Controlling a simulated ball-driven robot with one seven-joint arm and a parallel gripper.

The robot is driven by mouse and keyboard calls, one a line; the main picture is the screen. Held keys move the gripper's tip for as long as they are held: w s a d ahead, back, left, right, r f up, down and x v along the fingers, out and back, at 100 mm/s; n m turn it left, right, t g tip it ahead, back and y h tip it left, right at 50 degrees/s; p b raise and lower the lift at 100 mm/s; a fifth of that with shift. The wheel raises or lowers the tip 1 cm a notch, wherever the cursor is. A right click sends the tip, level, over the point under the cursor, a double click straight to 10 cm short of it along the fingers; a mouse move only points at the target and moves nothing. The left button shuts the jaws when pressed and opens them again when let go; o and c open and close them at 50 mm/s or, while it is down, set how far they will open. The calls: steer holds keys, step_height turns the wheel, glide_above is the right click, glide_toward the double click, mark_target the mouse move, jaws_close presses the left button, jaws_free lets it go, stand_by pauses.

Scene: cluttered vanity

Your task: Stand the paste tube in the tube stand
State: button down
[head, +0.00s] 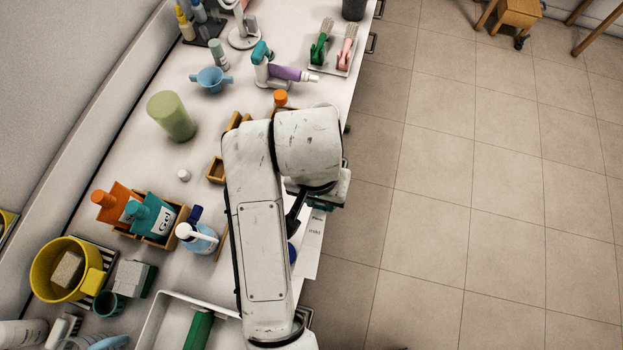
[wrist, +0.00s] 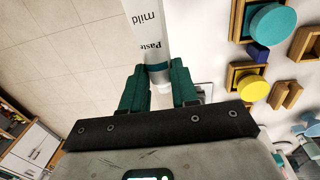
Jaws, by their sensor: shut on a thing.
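My gripper (wrist: 160,85) is shut on the white paste tube (wrist: 150,30), with a green finger on each side of its teal-banded end. The tube's printing reads "Paste" and "mild". In the head view the tube (head: 312,245) shows beside the counter's right edge, partly hidden by my arm. My gripper (head: 318,203) is mostly hidden there too. Small wooden holders stand on the counter; an empty-looking one (wrist: 287,96) and another (wrist: 305,43) show in the wrist view, and one (head: 215,171) in the head view. I cannot tell which is the tube stand.
Teal-lidded (wrist: 273,22) and yellow-lidded (wrist: 254,89) items sit in wooden holders. A wooden box with bottles (head: 160,236), a spray bottle (head: 200,238) and a white tray (head: 160,312) crowd the near counter. A green cylinder (head: 171,115) stands farther back. Floor is open at right.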

steer(key=shift+s+d+r, duration=0.3)
steer(key=shift+s, duration=0.35)
steer(key=shift+s+d+r, duration=0.25)
steer(key=shift+s+r, duration=0.05)
steer(key=shift+s, duration=0.3)
steer(key=shift+r, duration=0.1)
